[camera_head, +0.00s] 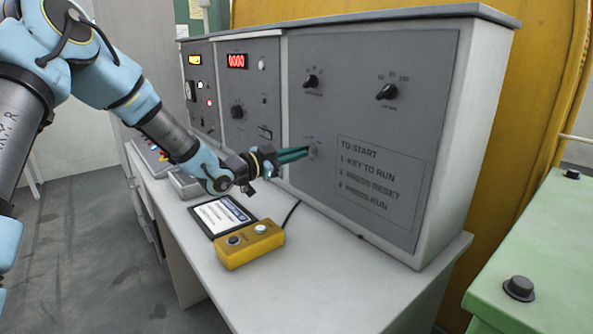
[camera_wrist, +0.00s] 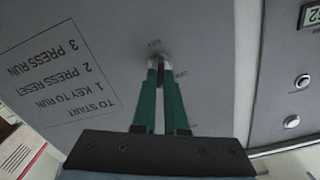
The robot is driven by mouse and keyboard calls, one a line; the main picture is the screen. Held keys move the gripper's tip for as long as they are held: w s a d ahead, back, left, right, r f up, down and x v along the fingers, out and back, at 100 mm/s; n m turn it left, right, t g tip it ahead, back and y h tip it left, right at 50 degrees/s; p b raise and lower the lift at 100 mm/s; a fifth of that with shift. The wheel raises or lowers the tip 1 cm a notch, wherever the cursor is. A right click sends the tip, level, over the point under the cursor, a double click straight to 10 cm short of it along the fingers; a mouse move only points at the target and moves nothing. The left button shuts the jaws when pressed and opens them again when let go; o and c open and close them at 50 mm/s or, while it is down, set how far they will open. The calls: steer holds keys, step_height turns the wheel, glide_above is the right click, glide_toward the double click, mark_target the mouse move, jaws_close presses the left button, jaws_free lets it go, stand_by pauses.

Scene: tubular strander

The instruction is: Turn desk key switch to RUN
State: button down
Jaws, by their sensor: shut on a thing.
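The desk key switch (camera_wrist: 160,60) is on the grey front panel of the desk console, and its label "KEY" shows in the wrist view. In the head view the switch (camera_head: 313,150) sits left of the printed start instructions. My gripper (camera_head: 304,152) has green fingers that reach the panel there. In the wrist view the fingertips of my gripper (camera_wrist: 160,66) are closed together on the switch and cover most of it. Which position the key points to cannot be told.
Two black knobs, one upper left (camera_head: 311,81) and one upper right (camera_head: 387,92), are above the switch. A yellow button box (camera_head: 249,245) and a tablet (camera_head: 222,214) lie on the desk below my arm. A green cabinet (camera_head: 540,260) stands at the right.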

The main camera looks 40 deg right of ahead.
steer(key=m+b, duration=0.4)
steer(key=b, duration=0.3)
steer(key=shift+f, duration=0.15)
steer(key=shift+m, duration=0.3)
steer(key=c, duration=1)
jaws_free()
steer(key=shift+o, duration=0.2)
steer(key=shift+a, duration=0.1)
steer(key=a+b, duration=0.2)
steer(key=a, duration=0.8)
steer(key=shift+w+a, duration=0.25)
steer(key=shift+a, duration=0.05)
